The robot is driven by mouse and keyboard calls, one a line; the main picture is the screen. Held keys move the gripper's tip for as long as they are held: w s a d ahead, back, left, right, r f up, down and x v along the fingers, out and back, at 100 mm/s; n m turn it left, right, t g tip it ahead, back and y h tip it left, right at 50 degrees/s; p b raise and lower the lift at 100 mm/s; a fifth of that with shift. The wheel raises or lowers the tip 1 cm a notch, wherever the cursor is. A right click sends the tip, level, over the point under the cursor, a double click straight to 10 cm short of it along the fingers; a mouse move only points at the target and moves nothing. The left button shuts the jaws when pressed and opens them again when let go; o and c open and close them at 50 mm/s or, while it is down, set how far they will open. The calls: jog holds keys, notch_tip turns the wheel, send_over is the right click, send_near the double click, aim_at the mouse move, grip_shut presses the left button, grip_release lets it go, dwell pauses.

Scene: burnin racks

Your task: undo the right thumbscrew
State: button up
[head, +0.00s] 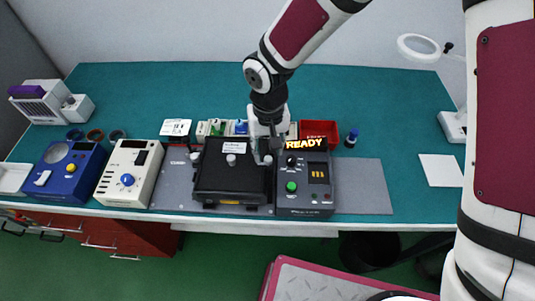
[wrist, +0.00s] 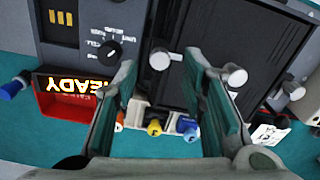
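A black unit (head: 225,183) with a row of pale round thumbscrews along its back edge lies on the grey mat. The right thumbscrew (head: 268,159) is at its back right corner; it also shows in the wrist view (wrist: 160,60). The middle thumbscrew (head: 231,159) and left thumbscrew (head: 195,157) stand further left, and appear on the right in the wrist view. My gripper (wrist: 160,67) is open, with the right thumbscrew showing between its fingertips. I cannot tell whether the fingers touch it.
A dark control box (head: 305,188) with a lit READY display (head: 304,143) stands close on the right. A red bin (head: 319,130) and several coloured items are behind. A cream box (head: 128,175) and a blue box (head: 69,174) stand left.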

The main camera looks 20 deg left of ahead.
aim_at(268, 159)
jog(key=shift+f, duration=1.6)
grip_shut()
